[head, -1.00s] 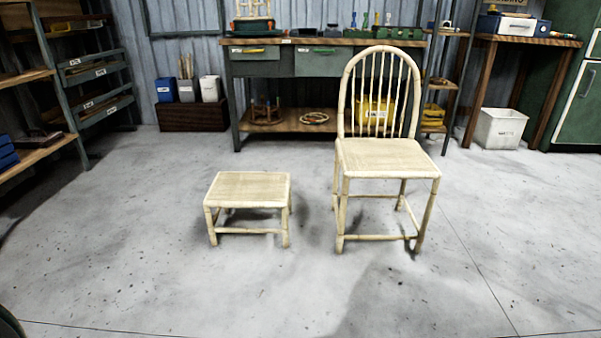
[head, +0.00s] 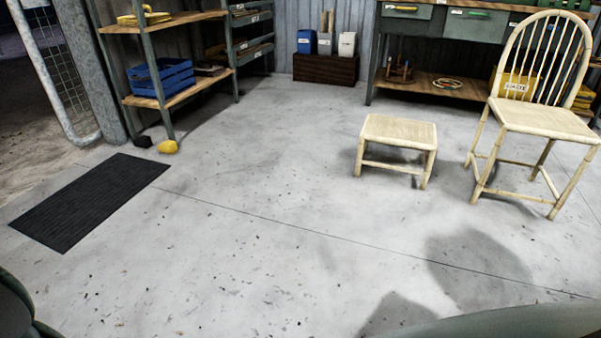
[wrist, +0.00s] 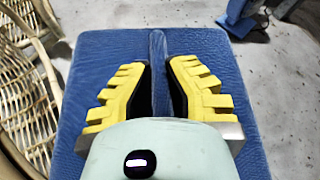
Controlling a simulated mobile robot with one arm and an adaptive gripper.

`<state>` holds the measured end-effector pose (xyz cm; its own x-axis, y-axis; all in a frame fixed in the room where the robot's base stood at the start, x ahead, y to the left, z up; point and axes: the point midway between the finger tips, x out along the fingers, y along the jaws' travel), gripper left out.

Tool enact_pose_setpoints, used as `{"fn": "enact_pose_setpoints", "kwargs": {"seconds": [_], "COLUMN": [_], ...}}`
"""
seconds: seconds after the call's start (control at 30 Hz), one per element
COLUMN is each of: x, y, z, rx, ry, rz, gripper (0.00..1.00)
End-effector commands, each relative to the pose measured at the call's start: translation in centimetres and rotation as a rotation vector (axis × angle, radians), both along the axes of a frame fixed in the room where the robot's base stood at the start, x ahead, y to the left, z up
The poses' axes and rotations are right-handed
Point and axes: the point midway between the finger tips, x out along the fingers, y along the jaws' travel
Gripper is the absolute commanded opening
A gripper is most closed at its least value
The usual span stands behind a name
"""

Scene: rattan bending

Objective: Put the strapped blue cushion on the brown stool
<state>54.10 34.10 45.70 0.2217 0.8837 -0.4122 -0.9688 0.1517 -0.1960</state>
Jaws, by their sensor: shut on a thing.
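The blue cushion (wrist: 105,48) fills the middle of the wrist view, under my gripper (wrist: 158,75). A raised blue strap (wrist: 158,45) runs along its middle, between the two yellow-and-black fingers. The fingers are shut on this strap. The lower part of the cushion is hidden by my gripper body. In the head view a low stool (head: 399,131) with a bare seat stands on the floor at centre right, apart from my gripper. It looks pale cream rather than brown. Neither the cushion nor my gripper can be made out in the head view.
A pale high-backed chair (head: 545,120) stands right of the stool. A black mat (head: 90,202) lies at left, near a yellow object (head: 168,147). Shelves (head: 180,85) and a workbench (head: 440,82) line the back. Wicker (wrist: 25,100) is close at left in the wrist view. Middle floor is clear.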

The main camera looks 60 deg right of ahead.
Motion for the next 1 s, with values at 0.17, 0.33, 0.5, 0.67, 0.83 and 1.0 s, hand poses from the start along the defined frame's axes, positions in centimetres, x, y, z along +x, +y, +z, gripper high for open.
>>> {"fn": "enact_pose_setpoints", "kwargs": {"seconds": [0.17,0.33,0.5,0.67,0.83,1.0], "x": [0.2,0.3,0.3,0.3,0.3,0.3], "y": [-0.1,-0.1,-0.1,0.0,0.0,0.0], "z": [-2.1,-5.4,-6.5,-8.1,-10.2,-10.0], "rx": [0.001,0.002,0.001,0.003,0.002,0.003], "ry": [0.002,0.004,-0.001,0.001,0.0,-0.002], "rz": [-0.005,-0.007,-0.006,-0.007,-0.006,-0.004], "gripper": [0.0,0.0,0.0,0.0,0.0,0.0]}}
